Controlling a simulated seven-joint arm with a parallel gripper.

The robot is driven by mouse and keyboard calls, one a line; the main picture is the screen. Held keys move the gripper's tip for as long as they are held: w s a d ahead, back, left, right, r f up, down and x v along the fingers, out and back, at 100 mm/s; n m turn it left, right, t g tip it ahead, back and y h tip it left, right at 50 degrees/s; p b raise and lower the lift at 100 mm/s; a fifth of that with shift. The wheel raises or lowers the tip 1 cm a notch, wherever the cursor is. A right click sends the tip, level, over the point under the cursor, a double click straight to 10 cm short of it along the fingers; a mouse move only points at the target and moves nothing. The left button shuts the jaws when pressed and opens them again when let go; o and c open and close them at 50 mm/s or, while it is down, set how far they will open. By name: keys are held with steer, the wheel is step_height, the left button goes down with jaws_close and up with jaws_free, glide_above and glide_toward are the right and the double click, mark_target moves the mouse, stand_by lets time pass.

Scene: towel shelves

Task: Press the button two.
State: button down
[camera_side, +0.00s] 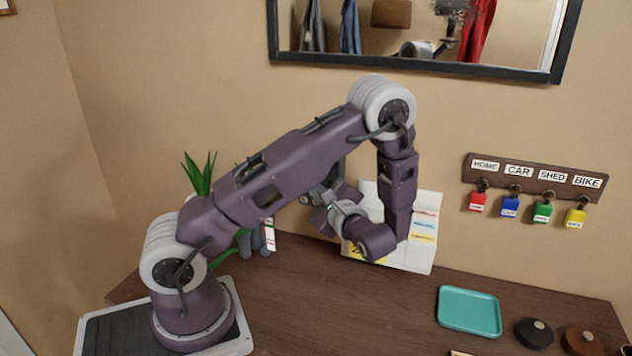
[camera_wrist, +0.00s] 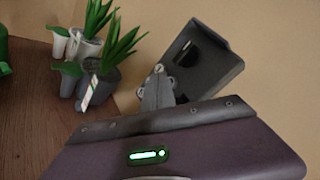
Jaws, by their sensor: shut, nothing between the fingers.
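I cannot make out a button marked two in either view. A white panel (camera_side: 422,252) with red, blue and yellow printed strips stands at the wall, partly hidden behind my arm; its left part is covered. My gripper (camera_side: 316,200) is at the folded end of my arm, above the table and left of the white panel. It is small and partly hidden there. It is shut and holds nothing. The wrist view is mostly taken up by a purple housing with a green light.
Potted plants (camera_wrist: 98,70) stand close by at the left of the wrist view. A teal tray (camera_side: 469,311), a dark round object (camera_side: 534,333) and a brown one (camera_side: 583,342) lie at the right. A key rack (camera_side: 535,176) hangs on the wall.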

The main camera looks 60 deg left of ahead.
steer(key=shift+w+a, duration=0.2)
steer(key=shift+w, duration=0.1)
stand_by(0.4)
steer(key=shift+s+d, duration=0.55)
steer(key=shift+s, duration=0.1)
steer(key=s+d, duration=0.3)
steer(key=shift+s+d, duration=0.25)
steer(key=shift+d, duration=0.05)
stand_by(2.3)
steer(key=s+f+m+t+y, duration=0.4)
steer(key=s+m+t+y, duration=0.1)
steer(key=m, duration=0.7)
steer(key=shift+m+t+y, duration=0.4)
steer(key=shift+t+y, duration=0.3)
steer(key=shift+y, duration=0.4)
